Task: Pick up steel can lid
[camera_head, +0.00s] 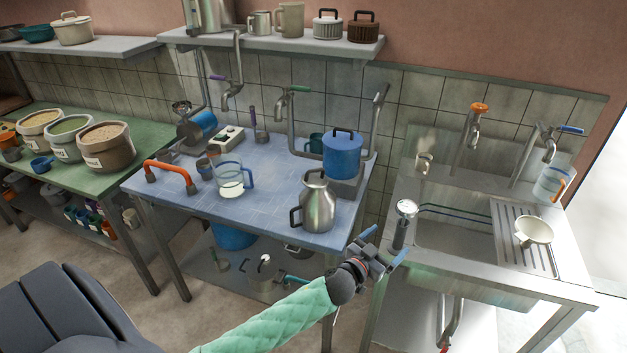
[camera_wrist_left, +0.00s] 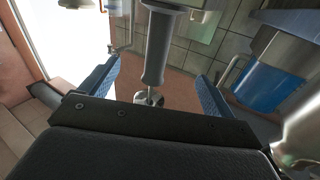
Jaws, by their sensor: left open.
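A steel can (camera_head: 318,207) with a black side handle stands upright on the blue table near its front right corner. Its narrow neck flares to a wide top; I cannot tell whether a separate lid (camera_head: 315,176) sits there. Part of the can (camera_wrist_left: 301,137) shows at the lower right of the left wrist view. My left gripper (camera_head: 384,244) is open and empty, to the right of and below the can, in front of the gap between table and sink. Its two blue fingers (camera_wrist_left: 156,88) stand apart in the left wrist view. My right gripper is not in view.
A steel cylinder with a round dial (camera_head: 404,222) stands at the sink's left edge, close to my left gripper. A blue lidded pot (camera_head: 342,157) stands behind the can. A glass jug (camera_head: 229,177) is to the left. The table's front middle is clear.

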